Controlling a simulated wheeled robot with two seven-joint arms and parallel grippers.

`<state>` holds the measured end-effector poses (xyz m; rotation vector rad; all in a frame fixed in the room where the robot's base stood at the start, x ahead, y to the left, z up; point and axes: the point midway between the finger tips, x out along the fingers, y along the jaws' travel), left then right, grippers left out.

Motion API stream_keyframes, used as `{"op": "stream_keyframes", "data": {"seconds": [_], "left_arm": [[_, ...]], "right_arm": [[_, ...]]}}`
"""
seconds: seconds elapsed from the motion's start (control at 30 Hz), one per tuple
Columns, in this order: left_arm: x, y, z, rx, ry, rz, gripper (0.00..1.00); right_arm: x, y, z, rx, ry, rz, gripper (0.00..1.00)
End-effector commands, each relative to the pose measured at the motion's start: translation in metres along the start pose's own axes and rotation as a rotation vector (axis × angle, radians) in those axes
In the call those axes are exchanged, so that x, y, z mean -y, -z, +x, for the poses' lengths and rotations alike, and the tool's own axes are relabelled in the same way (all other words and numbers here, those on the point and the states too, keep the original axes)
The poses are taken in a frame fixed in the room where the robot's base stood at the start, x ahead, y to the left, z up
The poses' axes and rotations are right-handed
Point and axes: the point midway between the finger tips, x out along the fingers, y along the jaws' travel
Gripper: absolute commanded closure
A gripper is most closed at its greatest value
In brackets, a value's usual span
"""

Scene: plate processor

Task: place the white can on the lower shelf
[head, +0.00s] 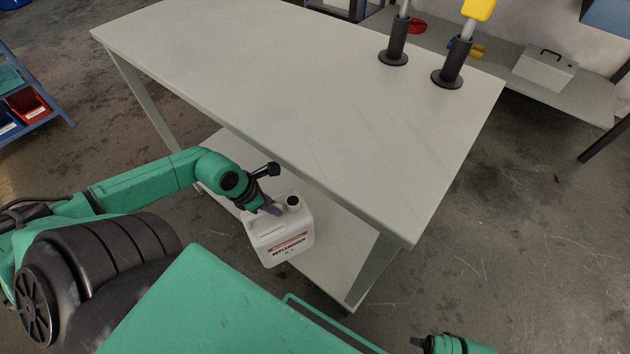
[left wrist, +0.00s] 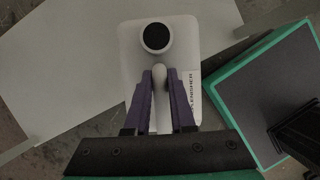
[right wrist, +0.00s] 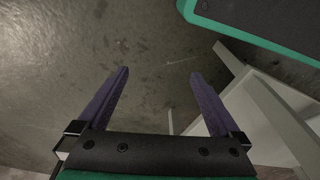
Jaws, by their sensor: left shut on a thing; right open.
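The white can (head: 280,238), a jug with a black cap and an orange label, hangs upright from my left gripper (head: 268,207). In the left wrist view the can (left wrist: 185,45) shows from above, and the fingers of my left gripper (left wrist: 161,85) are shut on its handle. The lower shelf (head: 335,272) of the pale table lies behind and below the can in the head view. I cannot tell whether the can touches the shelf. My right gripper (right wrist: 160,85) is open and empty over the floor, and only part of it shows at the lower right of the head view.
The table top (head: 300,90) overhangs the lower shelf, and its front edge is close to my left arm. Two black-based posts (head: 394,45) stand at its far right. A grey box (head: 545,68) sits on another bench behind. A blue rack with bins (head: 27,103) stands at left.

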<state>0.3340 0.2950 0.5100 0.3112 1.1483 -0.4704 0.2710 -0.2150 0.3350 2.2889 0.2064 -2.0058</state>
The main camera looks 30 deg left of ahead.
Motion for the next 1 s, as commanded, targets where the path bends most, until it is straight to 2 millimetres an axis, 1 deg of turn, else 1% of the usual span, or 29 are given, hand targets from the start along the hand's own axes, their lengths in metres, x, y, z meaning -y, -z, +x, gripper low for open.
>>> {"op": "stream_keyframes", "data": {"seconds": [0.03,0.07,0.17,0.2,0.4,0.53,0.7,0.8,0.87,0.97,1.0], "left_arm": [[-0.002,-0.008,0.007,0.006,-0.005,0.006,1.0],[-0.002,-0.013,0.009,0.005,-0.006,0.007,1.0],[-0.002,-0.03,0.017,0.009,-0.005,0.005,1.0],[-0.002,-0.037,0.019,0.007,-0.007,0.004,1.0],[-0.002,-0.07,0.029,0.009,-0.004,-0.003,1.0],[-0.001,-0.092,0.038,0.008,-0.001,-0.004,1.0],[-0.001,-0.118,0.049,0.006,-0.001,-0.002,1.0],[-0.001,-0.128,0.052,0.003,-0.002,-0.001,1.0],[0.0,-0.13,0.055,0.001,-0.001,-0.001,1.0],[0.0,-0.125,0.069,-0.002,0.0,-0.002,1.0],[0.001,-0.122,0.077,-0.001,0.002,-0.003,1.0]], "right_arm": [[0.002,0.005,-0.004,-0.009,0.005,-0.002,0.0],[0.003,0.008,-0.011,-0.011,0.008,-0.004,0.0],[0.007,0.016,-0.034,-0.019,0.018,-0.01,0.0],[0.009,0.018,-0.045,-0.022,0.022,-0.013,0.0],[0.013,0.021,-0.082,-0.028,0.035,-0.022,0.0],[0.014,0.021,-0.095,-0.031,0.039,-0.025,0.0],[0.015,0.02,-0.104,-0.033,0.042,-0.028,0.0],[0.015,0.02,-0.107,-0.034,0.042,-0.029,0.0],[0.015,0.02,-0.108,-0.034,0.043,-0.029,0.0],[0.016,0.018,-0.116,-0.039,0.046,-0.033,0.0],[0.017,0.018,-0.12,-0.044,0.049,-0.035,0.0]]}}
